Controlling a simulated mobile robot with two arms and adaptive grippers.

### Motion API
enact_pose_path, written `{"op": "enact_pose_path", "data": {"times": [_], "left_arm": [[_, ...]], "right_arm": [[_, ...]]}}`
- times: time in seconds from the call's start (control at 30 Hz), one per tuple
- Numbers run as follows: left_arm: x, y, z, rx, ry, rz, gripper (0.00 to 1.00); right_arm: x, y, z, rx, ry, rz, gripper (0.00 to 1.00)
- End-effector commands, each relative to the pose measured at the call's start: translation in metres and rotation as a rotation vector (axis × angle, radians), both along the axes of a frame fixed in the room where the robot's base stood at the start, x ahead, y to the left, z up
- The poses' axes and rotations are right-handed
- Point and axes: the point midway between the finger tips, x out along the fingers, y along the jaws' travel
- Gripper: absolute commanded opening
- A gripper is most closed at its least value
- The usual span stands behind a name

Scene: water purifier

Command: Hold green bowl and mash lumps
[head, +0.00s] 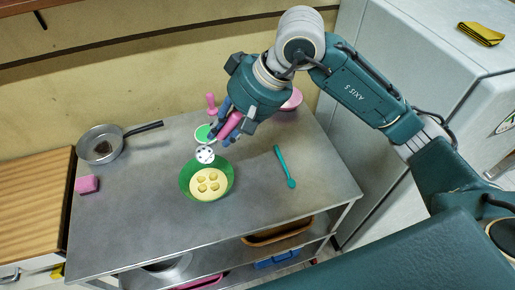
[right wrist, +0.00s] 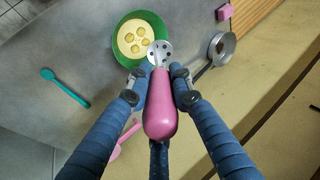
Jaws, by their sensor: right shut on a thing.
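The green bowl (head: 184,189) stands on the metal table and holds a pale yellow mass with several lumps (head: 208,184). It also shows at the top of the right wrist view (right wrist: 119,49). My right gripper (head: 228,124) is shut on the pink handle of a masher (right wrist: 160,108). The masher's pale perforated head (head: 205,155) is at the bowl's far edge in the head view; I cannot tell whether it touches the bowl. In the right wrist view the head overlaps the bowl's lower right rim. My left gripper is not in view.
A teal spoon (head: 285,168) lies right of the bowl. A saucepan (head: 100,144) and pink sponge (head: 87,184) are at left. The table's front is clear.

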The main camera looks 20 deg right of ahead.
Motion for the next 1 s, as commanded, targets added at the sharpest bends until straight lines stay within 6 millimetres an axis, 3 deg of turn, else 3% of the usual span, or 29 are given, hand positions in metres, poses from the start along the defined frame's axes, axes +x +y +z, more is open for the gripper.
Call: {"op": "enact_pose_path", "data": {"times": [0.07, 0.17, 0.6, 1.0], "left_arm": [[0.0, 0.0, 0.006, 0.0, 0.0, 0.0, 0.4], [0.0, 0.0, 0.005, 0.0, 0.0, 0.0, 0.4], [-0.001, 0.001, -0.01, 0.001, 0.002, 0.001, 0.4], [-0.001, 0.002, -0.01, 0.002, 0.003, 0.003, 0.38]], "right_arm": [[0.008, 0.006, 0.01, 0.038, -0.013, -0.009, 0.0], [0.014, 0.008, 0.009, 0.06, -0.023, -0.017, 0.0], [0.014, 0.008, -0.033, 0.061, -0.024, -0.017, 0.0], [0.014, 0.008, -0.037, 0.06, -0.026, -0.017, 0.0]]}}
